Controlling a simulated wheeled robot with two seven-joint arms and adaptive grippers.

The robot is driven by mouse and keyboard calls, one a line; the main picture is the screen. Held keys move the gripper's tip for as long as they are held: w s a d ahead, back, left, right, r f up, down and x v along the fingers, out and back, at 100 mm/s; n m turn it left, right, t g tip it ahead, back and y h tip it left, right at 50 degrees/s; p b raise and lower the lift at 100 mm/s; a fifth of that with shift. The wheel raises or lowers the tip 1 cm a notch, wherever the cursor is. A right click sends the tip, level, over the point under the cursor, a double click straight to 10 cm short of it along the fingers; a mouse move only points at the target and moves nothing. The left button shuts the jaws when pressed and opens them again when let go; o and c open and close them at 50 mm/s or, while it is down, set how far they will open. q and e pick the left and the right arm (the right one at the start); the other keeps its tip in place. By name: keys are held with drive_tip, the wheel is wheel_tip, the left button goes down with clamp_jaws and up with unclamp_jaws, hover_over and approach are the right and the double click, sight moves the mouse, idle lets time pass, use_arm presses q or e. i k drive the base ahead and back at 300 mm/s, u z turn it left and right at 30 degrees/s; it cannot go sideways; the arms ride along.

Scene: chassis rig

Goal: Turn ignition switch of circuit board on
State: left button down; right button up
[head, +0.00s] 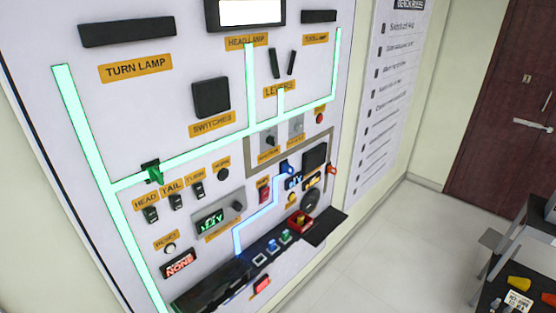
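The circuit board (215,60) is a large white upright panel with glowing green lines and a blue line. A small dark switch (270,141) sits on a grey plate right of the board's centre, above an orange label (269,155). The label is too small to read for sure, so I cannot confirm that this is the ignition switch or tell its position. A second grey plate (296,126) is beside it, with a red button (320,118) to the right. Neither of my grippers shows in the head view.
HEAD, TAIL and TURN switches (176,202) are at lower left. A dark shelf (215,284) juts out along the board's bottom. A dark table (500,294) with yellow items stands at lower right, and a brown door (505,110) behind. The floor (385,250) between is clear.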

sight(270, 140)
drive_tip(key=u, duration=0.1)
drive_tip(key=k, duration=0.5)
drive_tip(key=z, duration=0.65)
drive_tip(key=i, duration=1.35)
drive_tip(key=u, duration=0.85)
